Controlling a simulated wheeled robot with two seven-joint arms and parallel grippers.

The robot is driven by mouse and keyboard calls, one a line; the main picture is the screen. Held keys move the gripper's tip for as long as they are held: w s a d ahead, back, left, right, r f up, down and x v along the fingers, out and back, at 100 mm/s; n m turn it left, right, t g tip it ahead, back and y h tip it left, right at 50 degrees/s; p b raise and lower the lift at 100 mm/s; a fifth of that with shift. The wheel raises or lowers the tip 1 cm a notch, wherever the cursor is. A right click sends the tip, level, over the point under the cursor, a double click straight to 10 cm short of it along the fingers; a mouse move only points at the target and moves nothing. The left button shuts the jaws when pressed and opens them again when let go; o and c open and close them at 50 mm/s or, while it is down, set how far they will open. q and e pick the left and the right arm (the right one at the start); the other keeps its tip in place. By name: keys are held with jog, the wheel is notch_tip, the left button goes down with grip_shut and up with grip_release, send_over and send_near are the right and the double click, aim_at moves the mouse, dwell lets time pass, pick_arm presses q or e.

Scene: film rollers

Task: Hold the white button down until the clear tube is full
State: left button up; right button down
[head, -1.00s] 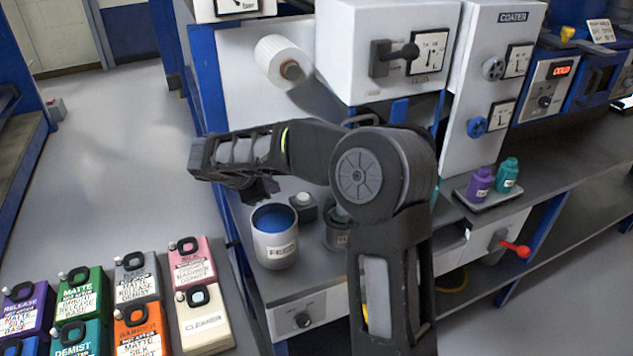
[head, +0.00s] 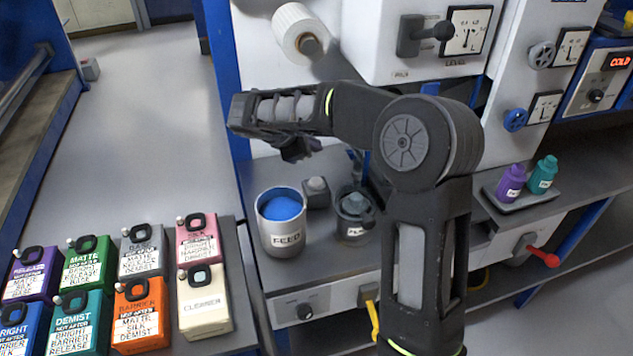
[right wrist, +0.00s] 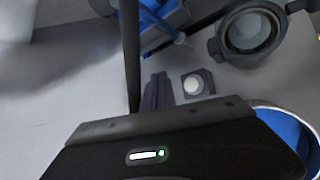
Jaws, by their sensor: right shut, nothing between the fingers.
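The white button (head: 317,184) sits on a small dark box on the bench, behind and right of the feed cup. It also shows in the right wrist view (right wrist: 193,85). My right gripper (head: 298,152) is shut and empty, above and a little left of the button in the head view. Its dark fingers (right wrist: 157,92) appear just left of the button in the right wrist view, and I see no clear contact. I cannot make out a clear tube; my right arm covers part of the bench. My left gripper is out of view.
A feed cup (head: 283,240) with blue contents stands left of the button. A dark-rimmed jar (head: 353,228) stands right of it. Several coloured labelled canisters (head: 140,315) fill the left table. Purple (head: 512,183) and teal (head: 542,175) bottles stand at right.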

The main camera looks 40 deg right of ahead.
aim_at(313, 183)
jog(key=shift+f+b, duration=2.6)
jog(key=shift+f, duration=1.25)
jog(key=shift+f, duration=0.1)
jog(key=shift+f+b, duration=0.35)
